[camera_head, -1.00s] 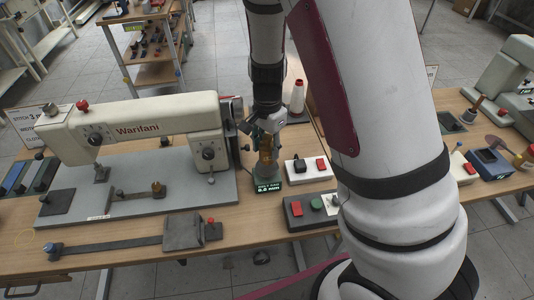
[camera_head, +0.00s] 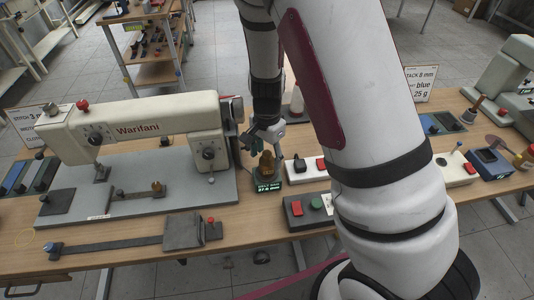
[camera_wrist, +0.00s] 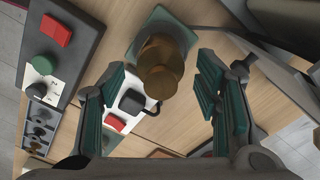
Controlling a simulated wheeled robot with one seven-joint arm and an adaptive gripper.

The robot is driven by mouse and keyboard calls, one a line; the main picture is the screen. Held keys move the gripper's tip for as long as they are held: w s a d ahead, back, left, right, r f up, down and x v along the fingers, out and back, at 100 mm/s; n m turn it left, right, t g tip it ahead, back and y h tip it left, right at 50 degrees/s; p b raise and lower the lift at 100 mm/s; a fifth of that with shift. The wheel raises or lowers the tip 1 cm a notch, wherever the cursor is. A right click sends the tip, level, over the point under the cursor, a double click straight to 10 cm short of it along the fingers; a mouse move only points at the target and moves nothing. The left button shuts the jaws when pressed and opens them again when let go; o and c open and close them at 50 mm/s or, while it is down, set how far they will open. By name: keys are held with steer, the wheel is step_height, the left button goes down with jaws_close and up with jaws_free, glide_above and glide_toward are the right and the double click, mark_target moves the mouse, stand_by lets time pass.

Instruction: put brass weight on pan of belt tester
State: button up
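The brass weight (camera_head: 267,167) stands upright on a small dark green device with a lit display (camera_head: 268,187), which looks like the belt tester. In the wrist view the brass weight (camera_wrist: 160,66) shows as stacked round brass parts over the square green base (camera_wrist: 180,28). My gripper (camera_head: 266,137) is just above and behind the weight in the head view. The weight is apart from both fingers. The pan under it is mostly hidden by the weight.
A Warifani sewing machine (camera_head: 140,128) stands close on the left. A white switch box with a red button (camera_head: 306,169) and a dark box with red and green buttons (camera_head: 306,211) are close on the right. Bare wood (camera_head: 255,225) shows in front.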

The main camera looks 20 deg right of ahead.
step_height(320, 180, up, 12)
steer(key=s+r+n+t+y, duration=0.1)
steer(key=s+r+n, duration=0.2)
steer(key=s+r, duration=0.3)
steer(key=s+r+n+t+y, duration=0.15)
steer(key=s+r+n, duration=0.25)
steer(key=r, duration=0.4)
steer(key=s+r+n+t+h, duration=0.2)
steer(key=s+r+n, duration=0.3)
steer(key=s, duration=0.6)
steer(key=shift+n+t+p, duration=0.3)
steer(key=shift+n+t, duration=0.15)
steer(key=shift+n, duration=0.05)
steer(key=shift+s+r+h, duration=0.1)
steer(key=shift+h, duration=0.15)
